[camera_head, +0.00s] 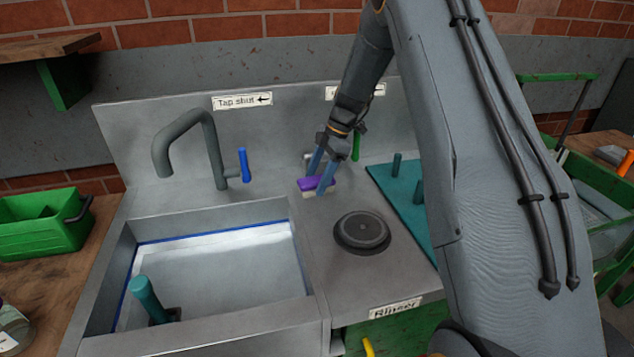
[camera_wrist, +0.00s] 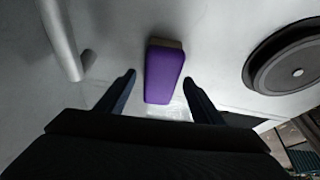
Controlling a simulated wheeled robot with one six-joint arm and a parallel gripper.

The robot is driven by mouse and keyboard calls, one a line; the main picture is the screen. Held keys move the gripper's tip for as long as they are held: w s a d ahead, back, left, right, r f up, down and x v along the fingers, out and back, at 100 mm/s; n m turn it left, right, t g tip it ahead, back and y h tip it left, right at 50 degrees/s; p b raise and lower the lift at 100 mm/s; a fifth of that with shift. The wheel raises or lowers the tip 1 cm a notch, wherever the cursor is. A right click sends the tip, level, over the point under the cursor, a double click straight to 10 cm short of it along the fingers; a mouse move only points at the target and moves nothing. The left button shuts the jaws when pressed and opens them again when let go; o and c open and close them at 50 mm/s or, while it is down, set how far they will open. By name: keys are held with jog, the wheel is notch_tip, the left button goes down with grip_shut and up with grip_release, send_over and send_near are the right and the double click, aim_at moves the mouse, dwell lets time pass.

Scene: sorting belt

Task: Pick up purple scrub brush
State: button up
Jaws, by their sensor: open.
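The purple scrub brush (camera_head: 315,184) lies on the grey metal counter, just right of the sink basin's back corner. It has a purple top and a paler underside. In the wrist view the purple scrub brush (camera_wrist: 164,72) sits between the two fingers, with a gap showing on each side. My gripper (camera_head: 322,180) is open and low over the counter, its blue fingers at the brush. In the wrist view my gripper (camera_wrist: 159,78) shows its fingertips on either side of the brush. I cannot see contact with either finger.
A round black rinser (camera_head: 362,231) is set in the counter in front of the brush. The sink (camera_head: 215,270) lies to the left, with a grey tap (camera_head: 213,150) and blue lever behind it. A teal board with pegs (camera_head: 400,200) stands to the right. A green crate (camera_head: 42,225) is far left.

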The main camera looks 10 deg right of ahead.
aim_at(317, 179)
jog(key=shift+a+f, duration=0.15)
jog(key=shift+f, duration=0.35)
jog(key=shift+f, duration=0.25)
jog(key=c, duration=1.2)
jog(key=shift+r, duration=0.25)
notch_tip(317, 179, up, 7)
jog(key=b, duration=0.3)
jog(key=shift+s, duration=0.15)
jog(key=s+b, duration=0.4)
jog(key=s, duration=1.6)
